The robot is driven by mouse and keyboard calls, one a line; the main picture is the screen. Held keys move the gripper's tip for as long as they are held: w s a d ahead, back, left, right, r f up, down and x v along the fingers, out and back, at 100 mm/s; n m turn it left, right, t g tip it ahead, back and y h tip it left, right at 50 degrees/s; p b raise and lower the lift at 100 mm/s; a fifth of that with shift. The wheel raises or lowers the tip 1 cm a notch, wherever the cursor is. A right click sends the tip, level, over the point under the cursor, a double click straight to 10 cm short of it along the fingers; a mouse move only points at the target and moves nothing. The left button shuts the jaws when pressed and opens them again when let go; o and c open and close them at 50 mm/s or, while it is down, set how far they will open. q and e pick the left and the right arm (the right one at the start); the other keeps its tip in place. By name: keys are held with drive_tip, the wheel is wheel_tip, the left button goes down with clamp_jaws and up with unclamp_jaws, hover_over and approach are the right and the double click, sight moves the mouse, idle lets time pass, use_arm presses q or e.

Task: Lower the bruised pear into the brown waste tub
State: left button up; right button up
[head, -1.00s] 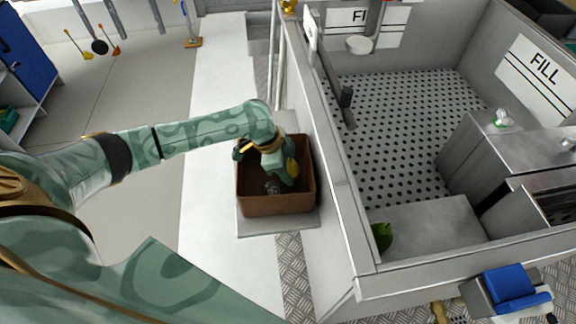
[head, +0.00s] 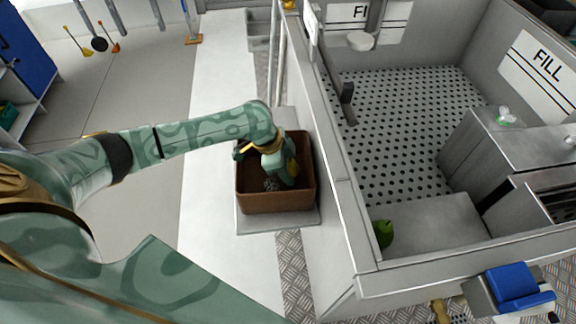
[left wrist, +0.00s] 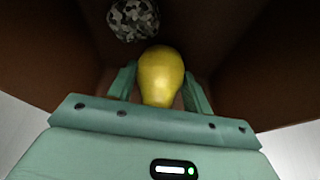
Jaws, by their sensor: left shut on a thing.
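The brown waste tub (head: 276,202) stands on a light ledge beside the trailer wall. My left arm reaches into it from the left, with the left gripper (head: 281,175) down inside its walls. In the left wrist view my left gripper (left wrist: 160,88) is shut on a yellow pear (left wrist: 161,76), held between its two fingers. The tub's brown inner walls (left wrist: 240,75) surround the pear there. I cannot tell whether the pear touches the tub floor. No bruise shows on the side in view. My right gripper is not in view.
A crumpled grey speckled ball (left wrist: 133,19) lies in the tub beyond the pear. The trailer wall (head: 335,190) rises right of the tub. A green pear (head: 383,233) sits on a grey counter (head: 435,222) inside the trailer.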

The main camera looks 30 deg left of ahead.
use_arm(q)
drive_tip(key=shift+f, duration=0.55)
idle(0.4)
drive_tip(key=o, duration=1.1)
